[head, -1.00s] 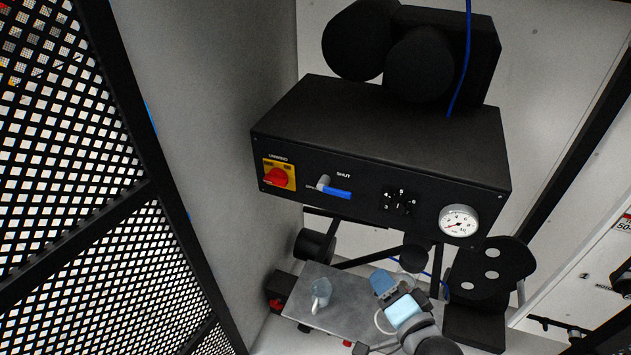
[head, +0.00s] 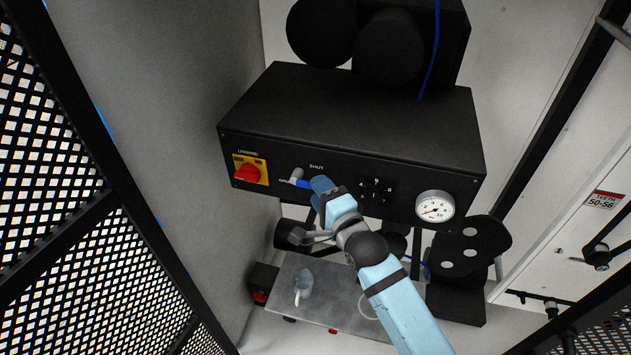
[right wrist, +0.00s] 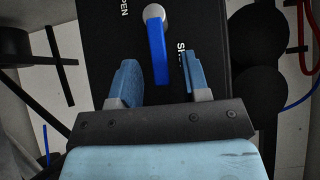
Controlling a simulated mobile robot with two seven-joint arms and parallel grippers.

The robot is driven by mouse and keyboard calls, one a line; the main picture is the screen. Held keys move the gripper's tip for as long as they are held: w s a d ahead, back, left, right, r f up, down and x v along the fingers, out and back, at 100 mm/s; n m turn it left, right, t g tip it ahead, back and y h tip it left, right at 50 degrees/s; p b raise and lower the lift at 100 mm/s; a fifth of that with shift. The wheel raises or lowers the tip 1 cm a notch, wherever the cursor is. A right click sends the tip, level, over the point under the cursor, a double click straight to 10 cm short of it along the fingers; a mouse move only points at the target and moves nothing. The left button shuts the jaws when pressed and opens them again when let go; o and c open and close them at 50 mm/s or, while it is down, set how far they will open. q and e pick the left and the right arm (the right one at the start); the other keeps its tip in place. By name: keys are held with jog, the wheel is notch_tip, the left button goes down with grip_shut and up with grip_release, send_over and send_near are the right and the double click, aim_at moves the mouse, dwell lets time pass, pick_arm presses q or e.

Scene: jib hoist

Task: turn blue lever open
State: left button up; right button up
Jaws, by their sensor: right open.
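The blue lever (head: 305,184) sits on a pale round pivot on the front of a black box (head: 350,112). It points right, with SHUT printed above it and OPEN partly visible at its left. The right wrist view shows the lever (right wrist: 157,50) pointing down the picture from its pivot. My right gripper (head: 322,186) is at the lever's free end and hides part of it. In the right wrist view, the open fingers (right wrist: 160,72) appear either side of the lever, with gaps on both sides. My left gripper is not in view.
A red knob (head: 247,174) on a yellow plate is left of the lever. A black dial (head: 376,191) and white gauge (head: 435,207) are to its right. A grey shelf (head: 335,296) with a pale cup-like object (head: 303,286) lies below. Black mesh (head: 75,210) stands at left.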

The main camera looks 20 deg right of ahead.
jog(key=shift+w+a, duration=0.2)
jog(key=shift+w, duration=0.9)
grip_shut()
jog(key=shift+f, duration=0.1)
